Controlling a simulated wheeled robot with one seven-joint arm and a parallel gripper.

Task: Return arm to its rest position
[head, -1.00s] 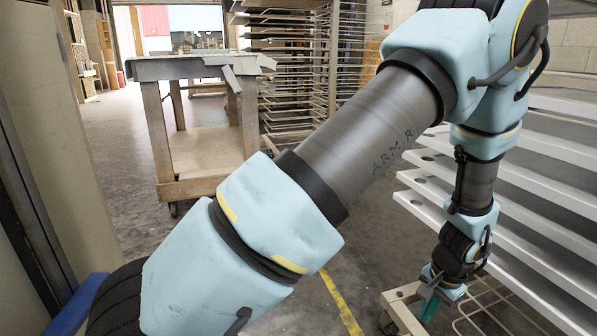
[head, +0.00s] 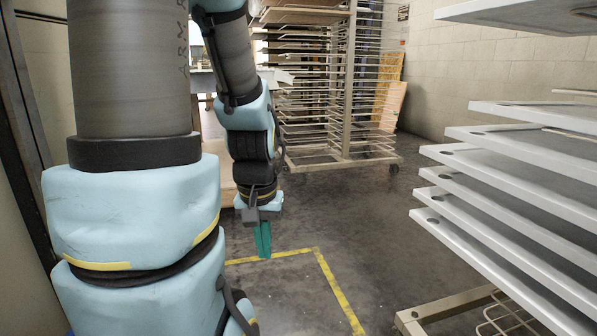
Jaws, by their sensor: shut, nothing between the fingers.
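My arm, pale blue and grey, fills the left of the head view and bends down to my gripper (head: 263,240). The gripper has green fingers that point down, close together, with nothing between them. It hangs in free air in front of the cart at the back and to the left of the white trays, touching nothing that I can see.
A rack of white trays (head: 490,155) on a low frame (head: 440,308) stands close on the right. A tall drying rack (head: 345,80) on casters stands behind. A wooden cart (head: 283,77) is mostly hidden by my arm. The floor (head: 365,215) between has a yellow line (head: 335,285).

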